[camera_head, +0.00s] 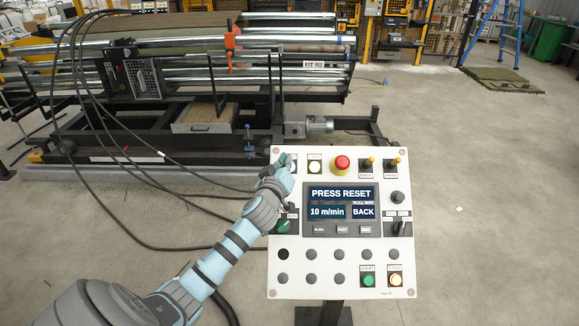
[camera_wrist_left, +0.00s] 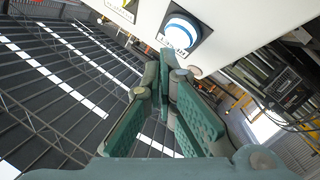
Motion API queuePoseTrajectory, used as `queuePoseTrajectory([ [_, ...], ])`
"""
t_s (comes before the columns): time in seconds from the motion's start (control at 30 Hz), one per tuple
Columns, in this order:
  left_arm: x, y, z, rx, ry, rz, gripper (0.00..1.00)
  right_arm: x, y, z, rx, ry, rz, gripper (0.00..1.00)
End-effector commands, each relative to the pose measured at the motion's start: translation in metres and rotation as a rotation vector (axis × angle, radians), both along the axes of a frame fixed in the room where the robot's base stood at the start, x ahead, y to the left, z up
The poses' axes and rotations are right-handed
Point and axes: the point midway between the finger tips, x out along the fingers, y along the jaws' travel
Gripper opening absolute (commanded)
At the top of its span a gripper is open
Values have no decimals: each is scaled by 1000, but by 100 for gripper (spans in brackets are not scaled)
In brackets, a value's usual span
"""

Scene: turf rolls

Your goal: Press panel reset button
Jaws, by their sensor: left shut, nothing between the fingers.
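The white control panel (camera_head: 330,278) stands on a dark post, and its screen (camera_head: 341,206) reads PRESS RESET. In the head view that upper left corner is mostly hidden by my left gripper (camera_head: 287,166). My left gripper is shut and empty; its green fingertips (camera_wrist_left: 167,66) show just below the button in the wrist view. I cannot tell whether they touch it. My right gripper is not in view.
Beside that corner is a lit pale yellow button (camera_head: 315,166), then a red emergency stop (camera_head: 342,163). Green (camera_head: 368,280) and yellowish (camera_head: 396,280) buttons sit at the lower right. The roll machine (camera_head: 200,75) stands behind the panel, with black cables hanging at left.

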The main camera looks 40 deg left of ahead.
Motion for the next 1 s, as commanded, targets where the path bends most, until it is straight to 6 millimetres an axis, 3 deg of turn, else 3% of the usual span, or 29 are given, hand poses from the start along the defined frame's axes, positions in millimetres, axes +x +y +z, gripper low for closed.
queuePoseTrajectory([
  [1.0,5,3,-6,0,0,0,0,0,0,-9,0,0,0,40],
])
